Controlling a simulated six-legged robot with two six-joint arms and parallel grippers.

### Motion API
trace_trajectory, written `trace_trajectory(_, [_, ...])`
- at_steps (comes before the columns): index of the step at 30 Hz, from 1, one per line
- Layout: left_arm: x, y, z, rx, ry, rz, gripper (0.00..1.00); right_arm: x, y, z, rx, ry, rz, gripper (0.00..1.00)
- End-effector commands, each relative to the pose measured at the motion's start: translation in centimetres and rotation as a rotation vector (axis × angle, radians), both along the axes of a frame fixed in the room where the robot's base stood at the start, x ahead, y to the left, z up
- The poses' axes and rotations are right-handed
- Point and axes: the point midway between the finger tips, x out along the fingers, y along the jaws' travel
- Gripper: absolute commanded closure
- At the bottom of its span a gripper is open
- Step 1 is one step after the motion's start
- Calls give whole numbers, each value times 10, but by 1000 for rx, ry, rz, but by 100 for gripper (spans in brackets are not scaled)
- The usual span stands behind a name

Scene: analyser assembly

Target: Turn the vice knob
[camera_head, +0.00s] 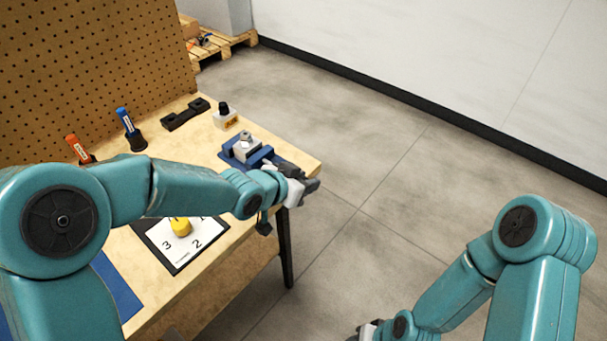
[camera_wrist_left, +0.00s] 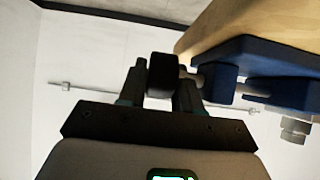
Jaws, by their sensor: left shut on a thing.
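The blue vice (camera_head: 231,160) sits at the right end of the wooden bench and holds a grey metal part (camera_head: 245,145) in its jaws. In the left wrist view the vice (camera_wrist_left: 262,62) shows with its screw leading to a black knob (camera_wrist_left: 162,74). My left gripper (camera_head: 309,185) is beyond the bench's right edge, beside the vice. It is shut on the knob, with a finger on each side of it in the wrist view (camera_wrist_left: 160,88). In the head view the gripper hides the knob. My right gripper (camera_head: 366,331) is partly cut off at the bottom edge.
A white card with numbers (camera_head: 205,233) and a yellow piece (camera_head: 180,227) lie on the bench (camera_head: 300,158). Blue (camera_head: 125,119) and orange (camera_head: 77,147) markers, a black bracket (camera_head: 185,114) and a small black-topped block (camera_head: 225,118) stand behind my left arm. Open floor lies to the right.

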Motion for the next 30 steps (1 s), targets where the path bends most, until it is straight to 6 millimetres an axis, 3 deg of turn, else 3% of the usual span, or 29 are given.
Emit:
trace_trajectory(11, [1, 0, 1, 3, 2, 2, 97, 0, 0, 1, 0, 0, 0, 57])
trace_trajectory(12, [1, 0, 1, 3, 2, 2, 61, 0, 0, 1, 0, 0, 0, 57])
trace_trajectory(23, [-2, 2, 4, 2, 2, 1, 61, 0, 0, 2, 0, 0, 0, 57])
trace_trajectory(30, [-33, 25, 36, 3, -1, 2, 61, 0, 0, 18, 0, 0, 0, 57])
